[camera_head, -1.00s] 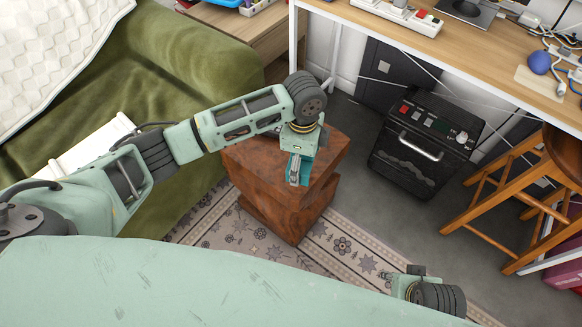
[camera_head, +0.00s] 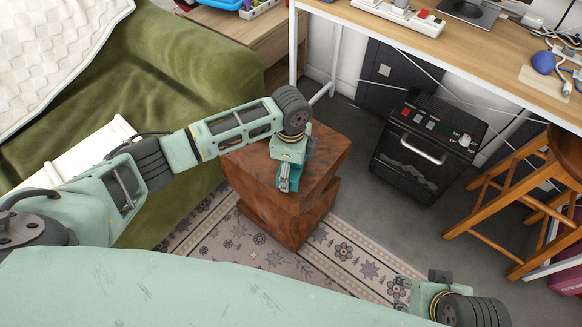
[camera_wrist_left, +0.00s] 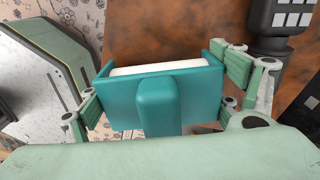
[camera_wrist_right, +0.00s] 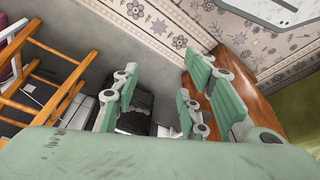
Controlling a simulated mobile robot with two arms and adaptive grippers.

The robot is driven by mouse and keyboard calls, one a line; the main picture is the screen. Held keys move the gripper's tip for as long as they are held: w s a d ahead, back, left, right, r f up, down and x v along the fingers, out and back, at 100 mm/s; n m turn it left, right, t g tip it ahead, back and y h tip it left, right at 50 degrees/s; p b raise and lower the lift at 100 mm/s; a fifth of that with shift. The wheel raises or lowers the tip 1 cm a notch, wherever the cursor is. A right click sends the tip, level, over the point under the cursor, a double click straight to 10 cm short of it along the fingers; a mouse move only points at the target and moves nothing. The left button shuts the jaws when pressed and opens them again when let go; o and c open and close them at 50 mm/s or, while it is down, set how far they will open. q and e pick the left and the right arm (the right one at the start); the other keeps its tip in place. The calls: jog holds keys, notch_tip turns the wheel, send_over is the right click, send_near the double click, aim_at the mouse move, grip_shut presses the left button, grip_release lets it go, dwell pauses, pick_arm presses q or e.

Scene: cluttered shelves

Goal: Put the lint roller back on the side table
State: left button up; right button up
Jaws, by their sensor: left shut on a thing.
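The lint roller (camera_wrist_left: 175,99) has a teal frame and handle and a white roll (camera_wrist_left: 160,69). My left gripper (camera_wrist_left: 164,92) is shut on it, with fingers at both sides of the frame. In the head view the left gripper (camera_head: 285,182) hangs over the top of the brown wooden side table (camera_head: 325,160), and a bit of teal shows at its tip. I cannot tell whether the roller touches the tabletop (camera_wrist_left: 135,30). My right gripper (camera_wrist_right: 160,102) is open and empty, above the floor; in the head view only part of it (camera_head: 403,292) shows, at the bottom right.
A dark grey object with pale keys (camera_wrist_left: 290,22) shows at the left wrist view's top right. A green sofa (camera_head: 160,75) stands left of the table. A black amplifier (camera_head: 425,150), a wooden stool (camera_head: 520,210) and a desk (camera_head: 470,60) are to the right. A patterned rug (camera_head: 230,235) lies below.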

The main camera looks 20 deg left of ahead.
pick_arm(q)
jog(key=shift+f, duration=0.1)
jog(key=o, duration=1.1)
jog(key=shift+r, duration=0.35)
notch_tip(320, 180, up, 12)
jog(key=p, duration=0.3)
jog(key=shift+f, duration=0.2)
pick_arm(e)
jog(key=s+x, duration=0.2)
jog(key=x, duration=0.9)
jog(key=shift+f+g, duration=0.4)
jog(key=shift+f, duration=0.15)
jog(key=shift+s+a, duration=0.1)
jog(key=shift+s, duration=0.05)
